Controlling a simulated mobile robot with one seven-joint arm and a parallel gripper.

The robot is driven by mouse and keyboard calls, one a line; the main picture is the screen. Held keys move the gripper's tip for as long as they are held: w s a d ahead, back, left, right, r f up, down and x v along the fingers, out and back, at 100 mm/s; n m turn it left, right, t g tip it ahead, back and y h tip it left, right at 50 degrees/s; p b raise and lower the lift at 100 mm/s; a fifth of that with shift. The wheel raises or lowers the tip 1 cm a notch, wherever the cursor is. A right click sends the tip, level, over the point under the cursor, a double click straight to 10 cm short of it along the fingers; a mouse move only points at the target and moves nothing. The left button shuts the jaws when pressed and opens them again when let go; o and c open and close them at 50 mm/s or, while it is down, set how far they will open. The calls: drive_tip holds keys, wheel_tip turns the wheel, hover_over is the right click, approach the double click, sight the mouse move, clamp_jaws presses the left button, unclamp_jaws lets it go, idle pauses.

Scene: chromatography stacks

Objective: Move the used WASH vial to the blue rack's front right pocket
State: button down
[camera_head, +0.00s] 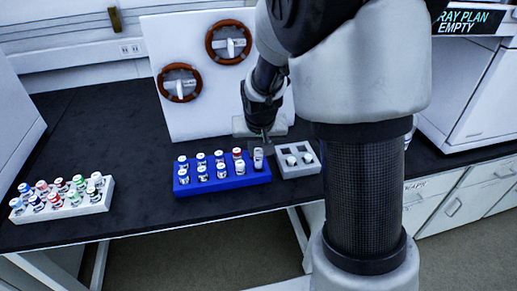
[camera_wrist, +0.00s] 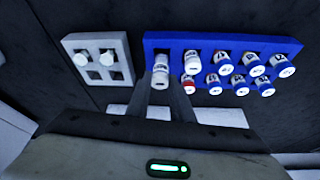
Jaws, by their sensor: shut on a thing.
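The blue rack (camera_head: 222,186) stands on the dark bench with two rows of vials; it also shows in the wrist view (camera_wrist: 300,46). My gripper (camera_wrist: 162,88) is shut on a white-capped vial (camera_wrist: 160,70), taken as the used WASH vial; its label is too small to read. In the head view that vial (camera_head: 258,158) is upright at the rack's right end, by the front right pocket. I cannot tell whether its base is inside the pocket or just above it. The fingers partly hide the vial and the rack's right end.
A red-capped vial (camera_wrist: 189,84) is close beside the right finger. A grey rack (camera_head: 298,171) with two white-capped vials stands right of the blue rack. A white rack (camera_head: 75,212) of several vials is at the left. A white panel with two round fixtures (camera_head: 180,82) stands behind.

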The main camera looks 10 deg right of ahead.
sight(258, 155)
drive_tip(key=shift+f, duration=0.15)
drive_tip(key=shift+f+b, duration=0.9)
drive_tip(key=shift+f, duration=0.15)
drive_tip(key=shift+f, duration=0.1)
drive_tip(key=shift+f+b, duration=0.4)
drive_tip(key=c, duration=1.1)
unclamp_jaws()
drive_tip(key=shift+r, duration=0.15)
drive_tip(key=shift+r+p, duration=2.7)
drive_tip(key=shift+r, duration=0.75)
